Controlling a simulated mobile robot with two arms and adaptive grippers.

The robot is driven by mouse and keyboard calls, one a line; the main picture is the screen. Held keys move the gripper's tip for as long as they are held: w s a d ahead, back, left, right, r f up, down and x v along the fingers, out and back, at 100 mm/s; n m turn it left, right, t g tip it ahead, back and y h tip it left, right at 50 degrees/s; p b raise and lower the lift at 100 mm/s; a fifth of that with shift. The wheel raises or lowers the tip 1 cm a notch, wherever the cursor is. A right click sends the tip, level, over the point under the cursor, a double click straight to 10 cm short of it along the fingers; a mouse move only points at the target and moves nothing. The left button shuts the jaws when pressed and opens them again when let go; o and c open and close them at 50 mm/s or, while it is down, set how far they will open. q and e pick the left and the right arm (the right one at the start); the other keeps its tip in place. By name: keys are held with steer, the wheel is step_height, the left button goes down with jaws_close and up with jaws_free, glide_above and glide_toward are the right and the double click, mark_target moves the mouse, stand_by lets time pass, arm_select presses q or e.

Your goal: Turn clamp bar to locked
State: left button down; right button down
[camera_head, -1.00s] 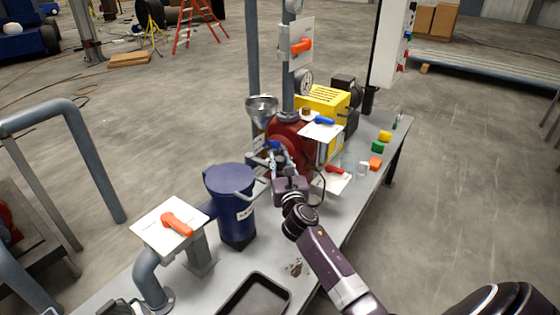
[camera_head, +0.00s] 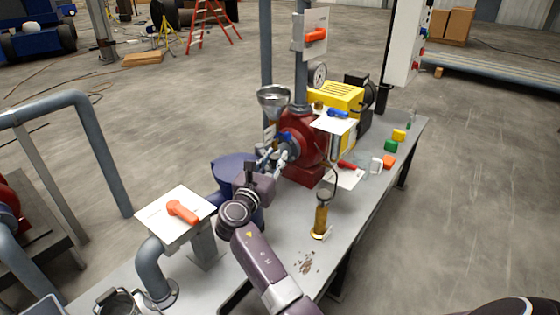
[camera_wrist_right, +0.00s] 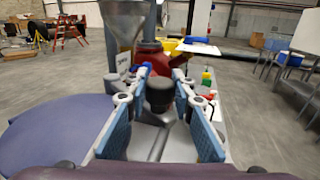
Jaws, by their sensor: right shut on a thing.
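The vessel's blue top also shows at the left of the right wrist view (camera_wrist_right: 45,140). In that view a black knob (camera_wrist_right: 159,93) and a grey bar, which I take for the clamp bar (camera_wrist_right: 150,141), lie between the blue finger pads of my right gripper (camera_wrist_right: 161,118). The gripper is shut on the bar, beside the vessel. The bar is hidden in the head view. My left gripper is not in view.
A red pump (camera_head: 302,145) with a metal funnel (camera_head: 274,97) stands just behind the gripper. An amber cylinder (camera_head: 321,216) stands to its right. An orange-handled valve plate (camera_head: 176,214) is at front left. Small coloured blocks lie along the right bench edge.

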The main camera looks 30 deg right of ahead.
steer(key=shift+a+g, duration=0.2)
steer(key=shift+g, duration=0.1)
steer(key=c, duration=1.6)
jaws_free()
step_height(320, 180, up, 10)
steer(key=shift+f, duration=0.1)
steer(key=shift+c, duration=0.4)
